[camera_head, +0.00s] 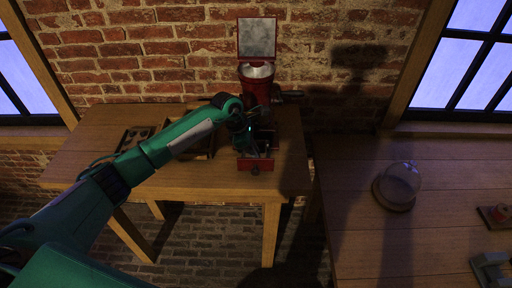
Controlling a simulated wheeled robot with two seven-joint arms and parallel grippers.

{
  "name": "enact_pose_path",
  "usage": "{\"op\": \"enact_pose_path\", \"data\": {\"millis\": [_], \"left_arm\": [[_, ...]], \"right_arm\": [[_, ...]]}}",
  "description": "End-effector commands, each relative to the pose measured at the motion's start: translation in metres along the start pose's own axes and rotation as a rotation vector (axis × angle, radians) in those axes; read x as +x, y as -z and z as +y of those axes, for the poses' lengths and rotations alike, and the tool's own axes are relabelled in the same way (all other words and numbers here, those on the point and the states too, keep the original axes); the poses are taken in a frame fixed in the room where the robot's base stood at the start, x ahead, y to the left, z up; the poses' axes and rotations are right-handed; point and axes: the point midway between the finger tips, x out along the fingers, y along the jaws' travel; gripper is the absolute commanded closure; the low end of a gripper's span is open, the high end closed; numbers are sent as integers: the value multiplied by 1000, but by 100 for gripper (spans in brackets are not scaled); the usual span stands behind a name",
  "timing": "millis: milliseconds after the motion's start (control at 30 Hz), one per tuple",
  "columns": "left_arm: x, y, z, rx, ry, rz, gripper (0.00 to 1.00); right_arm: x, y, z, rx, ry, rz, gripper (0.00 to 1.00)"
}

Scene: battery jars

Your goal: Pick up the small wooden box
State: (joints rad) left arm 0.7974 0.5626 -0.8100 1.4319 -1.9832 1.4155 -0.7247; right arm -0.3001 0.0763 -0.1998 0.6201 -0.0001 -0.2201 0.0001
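A wooden tray with dark round holes (135,138) lies on the left wooden table. Another low wooden box-like thing (203,154) is beside it, partly hidden behind my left arm; I cannot tell which is the small wooden box. My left gripper (250,142) points down at the open red drawer (256,164) at the foot of a red machine (257,85). The gripper is dark and small here, so its fingers and anything between them cannot be made out. My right gripper is not in view.
The red machine has a raised square lid (257,38) and stands near the brick wall. The right table (430,225) bears a glass dome on a round base (397,186), a small board with a red part (498,216) and a grey object (490,268).

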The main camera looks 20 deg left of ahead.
Motion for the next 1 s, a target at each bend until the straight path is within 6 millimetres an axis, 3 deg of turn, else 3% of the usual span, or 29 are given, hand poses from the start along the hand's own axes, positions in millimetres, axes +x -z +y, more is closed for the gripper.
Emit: {"op": "enact_pose_path", "data": {"millis": [267,367,767,1000], "left_arm": [[4,0,0,0,-1,-1,83],[4,0,0,0,-1,-1,100],[2,0,1,0,-1,-1,100],[-10,0,4,-3,-4,0,100]], "right_arm": [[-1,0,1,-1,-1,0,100],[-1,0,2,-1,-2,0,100],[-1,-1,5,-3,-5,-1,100],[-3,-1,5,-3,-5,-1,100]]}}
